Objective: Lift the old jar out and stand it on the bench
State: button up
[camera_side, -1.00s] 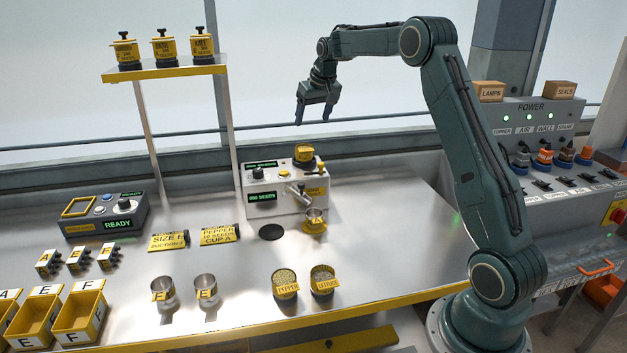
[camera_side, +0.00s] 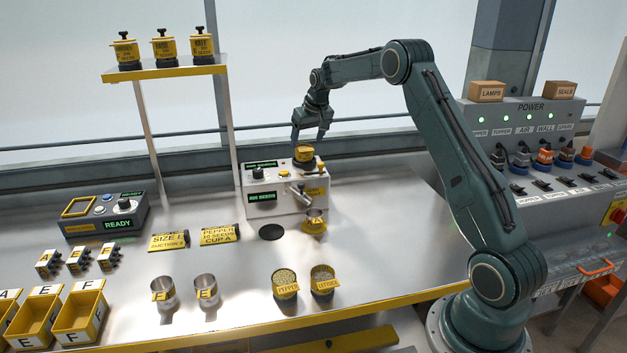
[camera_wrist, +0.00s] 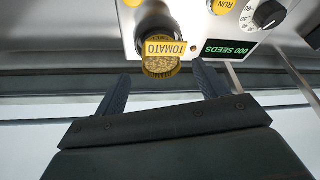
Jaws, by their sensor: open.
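The old jar (camera_side: 304,154), with a yellow band, sits on top of the seed counter machine (camera_side: 270,196). In the wrist view the jar (camera_wrist: 160,68) has an upside-down TOMATO label and seeds showing inside. My gripper (camera_side: 309,140) is open and empty, pointing down just above the jar in the side view. In the wrist view my gripper's fingers (camera_wrist: 162,74) lie one to each side of the jar, apart from it. I cannot tell whether the fingertips reach down past its top. The bench (camera_side: 370,240) is bare metal to the right of the machine.
Two open seed cups, PEPPER (camera_side: 286,284) and LETTUCE (camera_side: 323,279), stand on the front of the bench. A cup (camera_side: 314,223) is under the machine's spout. A dark round pad (camera_side: 271,232) lies left of it. Several jars stand on the shelf (camera_side: 165,71).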

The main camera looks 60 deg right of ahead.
aim_at(305, 149)
jog(key=shift+x, duration=2.5)
jog(key=shift+a, duration=0.1)
jog(key=c, duration=1.1)
